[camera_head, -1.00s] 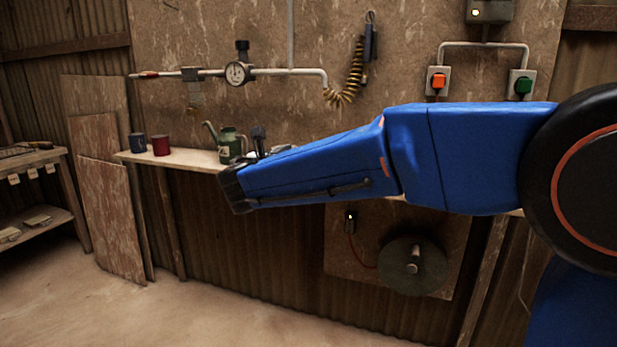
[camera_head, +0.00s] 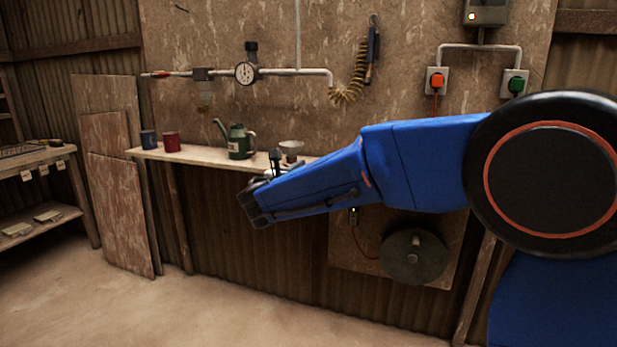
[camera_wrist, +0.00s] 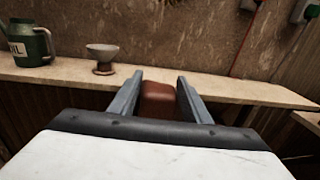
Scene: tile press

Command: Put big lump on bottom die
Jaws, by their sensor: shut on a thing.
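A reddish-brown lump (camera_wrist: 159,100) sits between the two grey fingers of my gripper (camera_wrist: 158,88) in the wrist view. My gripper is shut on it and holds it in front of a wooden shelf. From the frames I cannot tell whether this is the big lump. I see no bottom die in either current view.
A shelf (camera_head: 200,159) along the wall carries a blue mug (camera_head: 149,139), a red mug (camera_head: 171,142), a green oil can (camera_head: 239,142) and a pale footed bowl (camera_wrist: 102,58). A rack (camera_head: 40,160) stands at the left. The floor (camera_head: 150,300) in front looks clear.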

